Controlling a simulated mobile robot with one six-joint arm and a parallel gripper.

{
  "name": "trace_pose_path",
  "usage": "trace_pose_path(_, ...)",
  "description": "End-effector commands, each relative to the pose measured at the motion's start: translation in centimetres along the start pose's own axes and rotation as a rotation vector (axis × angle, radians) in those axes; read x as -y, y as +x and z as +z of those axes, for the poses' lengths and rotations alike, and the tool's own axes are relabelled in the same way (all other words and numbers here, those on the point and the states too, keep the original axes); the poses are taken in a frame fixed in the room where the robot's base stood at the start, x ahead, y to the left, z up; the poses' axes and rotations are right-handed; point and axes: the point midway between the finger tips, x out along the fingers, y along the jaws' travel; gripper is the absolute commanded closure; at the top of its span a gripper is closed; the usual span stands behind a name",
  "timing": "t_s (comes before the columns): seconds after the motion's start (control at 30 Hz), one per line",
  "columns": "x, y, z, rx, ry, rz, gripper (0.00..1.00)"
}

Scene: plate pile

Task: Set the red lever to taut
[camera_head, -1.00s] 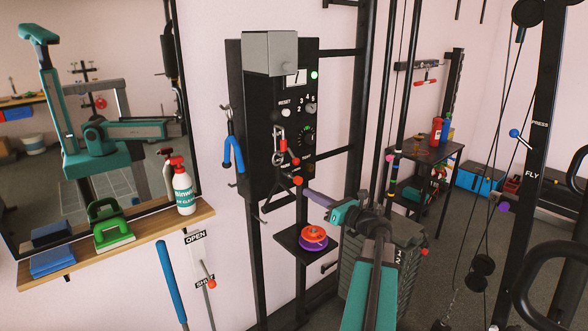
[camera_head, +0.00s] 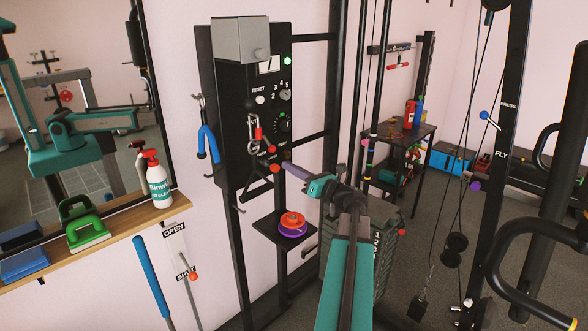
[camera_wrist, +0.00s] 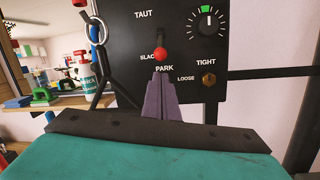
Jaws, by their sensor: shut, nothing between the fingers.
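The red lever's round knob (camera_head: 275,168) stands out from the lower part of a black wall panel (camera_head: 256,178). In the wrist view the knob (camera_wrist: 160,54) covers the end of a label reading about "SLAC", just above "PARK". "TAUT" is printed higher up, left of the knob. My gripper (camera_head: 287,170) has purple fingers and is shut and empty. Its fingertips (camera_wrist: 161,77) appear just below the knob in the wrist view. I cannot tell whether they touch it. The lever's shaft is mostly hidden.
A carabiner (camera_wrist: 97,30) hangs left of the lever, and a dark triangular handle (camera_head: 258,182) hangs below. A dial (camera_wrist: 208,22) and a brass TIGHT/LOOSE knob (camera_wrist: 209,79) sit to the right. A small shelf (camera_head: 268,229) with an orange and purple disc (camera_head: 293,224) is below.

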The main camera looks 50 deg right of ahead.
Motion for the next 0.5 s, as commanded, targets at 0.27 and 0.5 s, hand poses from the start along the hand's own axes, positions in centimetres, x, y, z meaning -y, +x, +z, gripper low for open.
trace_pose_path(0.27,0.0,4.2,0.1,0.0,0.001,0.003,1.0)
trace_pose_path(0.5,0.0,6.6,0.1,-0.001,0.0,0.002,1.0)
